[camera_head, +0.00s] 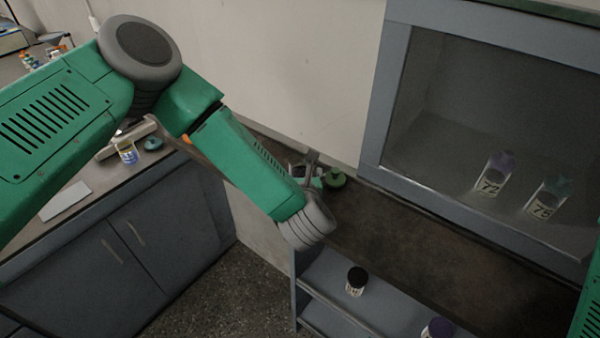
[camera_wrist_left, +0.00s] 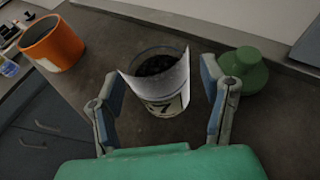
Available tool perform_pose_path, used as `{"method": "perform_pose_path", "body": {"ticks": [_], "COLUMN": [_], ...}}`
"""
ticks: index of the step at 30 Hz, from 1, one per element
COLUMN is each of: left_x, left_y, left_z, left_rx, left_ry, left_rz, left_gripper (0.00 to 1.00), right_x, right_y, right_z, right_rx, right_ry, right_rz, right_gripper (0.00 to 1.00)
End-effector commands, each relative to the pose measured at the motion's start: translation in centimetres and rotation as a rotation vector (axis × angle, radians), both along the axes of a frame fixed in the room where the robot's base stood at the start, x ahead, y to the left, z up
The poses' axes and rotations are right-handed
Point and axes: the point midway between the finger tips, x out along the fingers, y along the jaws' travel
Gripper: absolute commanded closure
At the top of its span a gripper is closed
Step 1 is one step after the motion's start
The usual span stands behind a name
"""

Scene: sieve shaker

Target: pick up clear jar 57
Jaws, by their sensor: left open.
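An open clear jar (camera_wrist_left: 162,88) with dark grains in it and a white label stands on the dark counter in the left wrist view. A "7" shows on its label; the rest of the number cannot be read. My left gripper (camera_wrist_left: 161,76) is open, with one finger on each side of the jar. Whether the fingers touch it I cannot tell. In the head view my left gripper (camera_head: 311,168) is at the counter by the wall, and my arm mostly hides the jar there. My right gripper is out of view.
A green lid (camera_wrist_left: 243,71) lies close to the right finger. An orange container (camera_wrist_left: 52,43) stands to the left. Jars labelled 72 (camera_head: 491,184) and 76 (camera_head: 544,203) are in the grey cabinet (camera_head: 374,90). A black-lidded jar (camera_head: 356,281) stands on a lower shelf.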

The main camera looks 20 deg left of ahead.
Motion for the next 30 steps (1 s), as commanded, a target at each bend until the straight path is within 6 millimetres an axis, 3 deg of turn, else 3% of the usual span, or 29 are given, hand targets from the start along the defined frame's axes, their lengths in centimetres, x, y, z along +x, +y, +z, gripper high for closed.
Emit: {"method": "perform_pose_path", "body": {"ticks": [9,11,14,17,25,30], "left_x": [0.7,0.7,0.7,0.7,0.7,0.7], "left_y": [0.4,0.4,0.5,0.4,0.4,0.4], "left_z": [-0.4,-0.4,-0.4,-0.4,0.1,2.9], "left_rx": [-0.002,-0.002,-0.002,-0.002,-0.002,-0.003], "left_ry": [0.000,0.000,0.000,-0.001,0.000,-0.003], "left_rz": [-0.001,-0.001,-0.001,-0.001,-0.001,-0.001], "left_gripper": [0.34,0.52,0.87,0.98,0.98,0.98], "right_x": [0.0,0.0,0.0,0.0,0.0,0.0], "right_y": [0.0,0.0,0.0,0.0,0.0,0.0], "right_z": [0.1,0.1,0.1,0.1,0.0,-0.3], "right_rx": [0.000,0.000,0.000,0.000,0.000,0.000], "right_ry": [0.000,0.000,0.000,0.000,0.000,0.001], "right_rz": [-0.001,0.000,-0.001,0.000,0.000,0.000], "right_gripper": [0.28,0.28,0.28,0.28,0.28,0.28]}}
